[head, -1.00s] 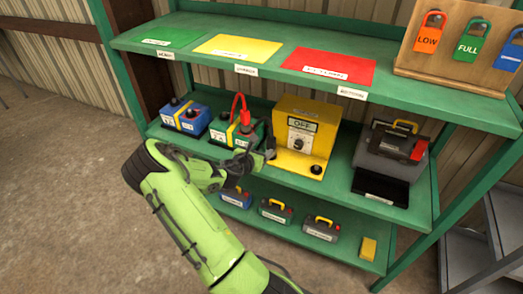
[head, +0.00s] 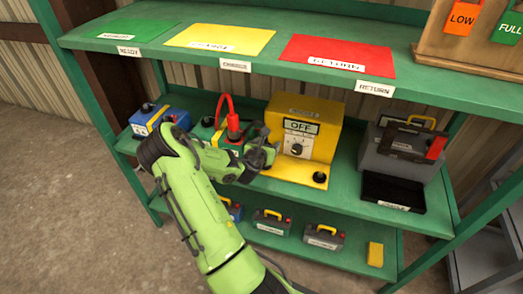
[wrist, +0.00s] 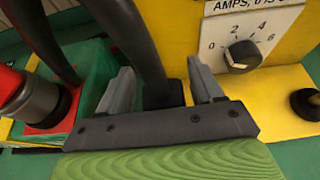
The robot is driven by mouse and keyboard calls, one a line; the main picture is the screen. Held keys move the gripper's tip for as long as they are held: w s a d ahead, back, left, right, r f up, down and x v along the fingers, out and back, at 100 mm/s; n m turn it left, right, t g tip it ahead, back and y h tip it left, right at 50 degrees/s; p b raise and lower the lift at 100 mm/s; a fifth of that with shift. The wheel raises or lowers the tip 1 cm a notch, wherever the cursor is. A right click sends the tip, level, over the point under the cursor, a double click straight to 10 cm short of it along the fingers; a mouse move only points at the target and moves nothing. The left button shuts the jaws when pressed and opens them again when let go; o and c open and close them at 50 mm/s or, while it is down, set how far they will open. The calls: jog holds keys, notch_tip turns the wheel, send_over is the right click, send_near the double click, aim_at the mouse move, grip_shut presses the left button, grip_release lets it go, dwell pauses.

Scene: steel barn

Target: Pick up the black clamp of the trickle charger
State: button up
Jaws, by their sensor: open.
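The trickle charger (head: 308,120) is a yellow box with an OFF display and a dial, on the middle green shelf. It also fills the upper right of the wrist view (wrist: 180,30). My gripper (head: 266,152) is at the charger's front left. In the wrist view its two grey fingers (wrist: 160,92) are open. A black part that looks like the black clamp (wrist: 163,94) is between the fingers, with a thick black length rising behind it. Whether the fingers touch it I cannot tell. In the head view my gripper hides it.
A red clamp (head: 233,124) with a red cable is on the green battery (head: 203,130), just left of my gripper. A blue battery (head: 158,118) stands further left. A black post (wrist: 306,103) stands on the charger's ledge. A grey unit (head: 395,150) is to the right. The upper shelf (head: 270,70) overhangs.

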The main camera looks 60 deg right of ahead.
jog(key=shift+s+a+r, duration=0.35)
jog(key=shift+c, duration=0.2)
jog(key=shift+w+d+f, duration=0.1)
jog(key=shift+w, duration=0.05)
jog(key=c, duration=1.2)
